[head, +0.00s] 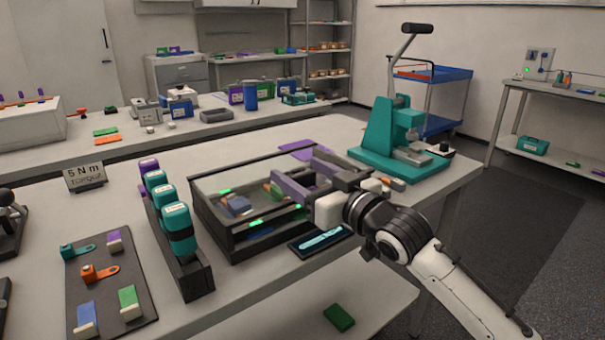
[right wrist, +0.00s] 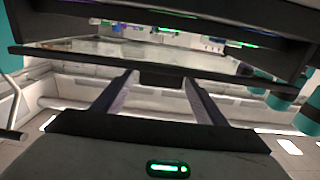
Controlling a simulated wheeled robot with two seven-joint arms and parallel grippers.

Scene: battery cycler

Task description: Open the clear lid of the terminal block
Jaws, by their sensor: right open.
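A black-framed box (head: 213,236) with a clear, glass-like lid (head: 240,178) stands on the bench in the head view; I take it for the terminal block. Its lid looks flat and closed. Coloured parts and green lights show inside it. My right gripper (head: 296,172) is open and empty, its two purple-grey fingers at the lid's right side. Whether they touch the lid is unclear. In the right wrist view the open fingers (right wrist: 158,88) point at a dark bar (right wrist: 130,60) of the frame. My left gripper is not in view.
A rack of teal and purple modules (head: 176,225) stands close left of the box. A small lit display (head: 320,240) lies by its front right. A teal press (head: 385,150) stands behind right. A dark tool mat (head: 108,280) lies at the left.

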